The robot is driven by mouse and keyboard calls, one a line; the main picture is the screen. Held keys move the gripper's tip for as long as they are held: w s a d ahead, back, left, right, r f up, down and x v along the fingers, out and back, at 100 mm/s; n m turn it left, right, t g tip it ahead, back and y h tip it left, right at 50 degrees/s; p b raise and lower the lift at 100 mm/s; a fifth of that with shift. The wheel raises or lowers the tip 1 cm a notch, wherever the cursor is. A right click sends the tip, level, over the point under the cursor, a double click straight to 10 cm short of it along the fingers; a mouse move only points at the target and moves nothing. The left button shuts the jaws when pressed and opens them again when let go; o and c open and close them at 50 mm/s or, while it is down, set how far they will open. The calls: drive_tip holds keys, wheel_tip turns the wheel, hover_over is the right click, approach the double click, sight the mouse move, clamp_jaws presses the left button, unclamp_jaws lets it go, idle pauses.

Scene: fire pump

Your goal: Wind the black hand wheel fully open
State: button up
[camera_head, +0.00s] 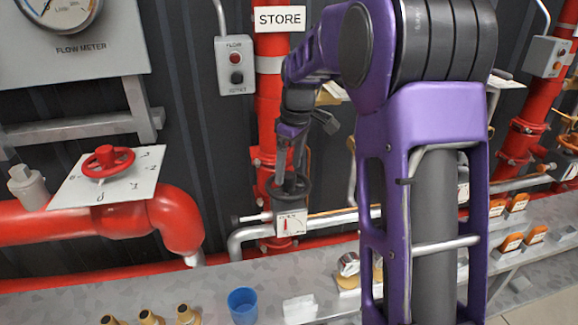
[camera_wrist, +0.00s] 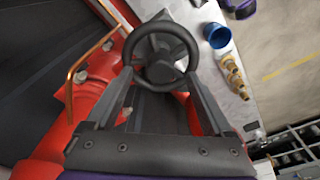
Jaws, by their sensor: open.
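The black hand wheel (camera_head: 291,189) is on the red pipework below the STORE sign, just above a small white plate with a red pointer (camera_head: 290,223). It also shows in the wrist view (camera_wrist: 160,56), with its round rim and spokes around a dark hub. My gripper (camera_head: 290,166) reaches down at the wheel from above. In the wrist view my gripper (camera_wrist: 158,78) is open, with one finger at each side of the wheel's near rim. I cannot tell whether the fingers touch the rim. My arm hides part of the pipe behind.
A red hand wheel (camera_head: 107,160) on a white plate stands at left on a thick red pipe. A blue cup (camera_head: 242,305) and several brass fittings (camera_head: 150,317) are on the grey bench. A switch box (camera_head: 235,66) hangs above left of my gripper.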

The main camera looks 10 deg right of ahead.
sight(288, 174)
wheel_tip(288, 174, up, 6)
drive_tip(key=p, duration=0.4)
drive_tip(key=shift+f, duration=0.1)
